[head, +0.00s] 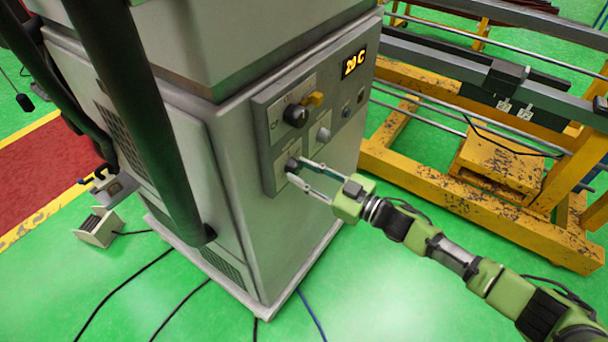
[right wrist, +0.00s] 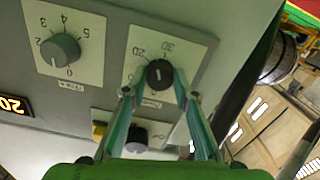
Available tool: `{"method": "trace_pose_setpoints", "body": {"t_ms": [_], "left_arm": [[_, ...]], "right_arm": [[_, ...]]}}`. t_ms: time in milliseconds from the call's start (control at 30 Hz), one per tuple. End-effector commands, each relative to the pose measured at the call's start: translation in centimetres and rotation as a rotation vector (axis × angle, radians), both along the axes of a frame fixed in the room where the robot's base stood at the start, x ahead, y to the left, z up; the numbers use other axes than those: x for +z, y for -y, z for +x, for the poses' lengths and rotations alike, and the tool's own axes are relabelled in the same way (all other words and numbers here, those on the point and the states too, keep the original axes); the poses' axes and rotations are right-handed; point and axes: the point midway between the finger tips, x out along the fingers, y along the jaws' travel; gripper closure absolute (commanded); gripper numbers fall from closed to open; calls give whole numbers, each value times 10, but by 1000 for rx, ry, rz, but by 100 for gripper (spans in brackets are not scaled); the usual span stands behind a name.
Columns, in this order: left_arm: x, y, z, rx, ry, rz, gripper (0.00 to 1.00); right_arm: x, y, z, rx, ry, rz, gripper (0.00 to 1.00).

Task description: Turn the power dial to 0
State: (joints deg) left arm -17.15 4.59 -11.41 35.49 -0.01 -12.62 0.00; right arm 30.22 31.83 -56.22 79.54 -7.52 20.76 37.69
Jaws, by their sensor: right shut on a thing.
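The dial in my right gripper is a small black knob (right wrist: 159,74) on a white plate with printed numbers, at the lower left of the control panel (head: 262,150). It also shows in the head view (head: 293,165). My right gripper (head: 290,172) has its two slim fingertips closed on the knob's sides; the fingers also show in the right wrist view (right wrist: 152,90). In that view the panel looks upside down. A small pale mark shows on the knob, but I cannot tell which number it points to. My left gripper is not in view.
A grey dial (right wrist: 60,48) with a number scale is beside the held knob. A lit display (head: 354,62) is at the panel's top right. A yellow frame (head: 450,190) stands to the right.

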Motion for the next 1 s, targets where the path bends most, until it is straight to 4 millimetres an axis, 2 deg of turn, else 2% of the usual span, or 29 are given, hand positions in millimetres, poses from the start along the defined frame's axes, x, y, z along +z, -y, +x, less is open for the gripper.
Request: {"method": "trace_pose_setpoints", "body": {"t_ms": [1000], "left_arm": [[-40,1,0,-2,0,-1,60]], "right_arm": [[-1,2,2,-1,781,-568,95]]}}
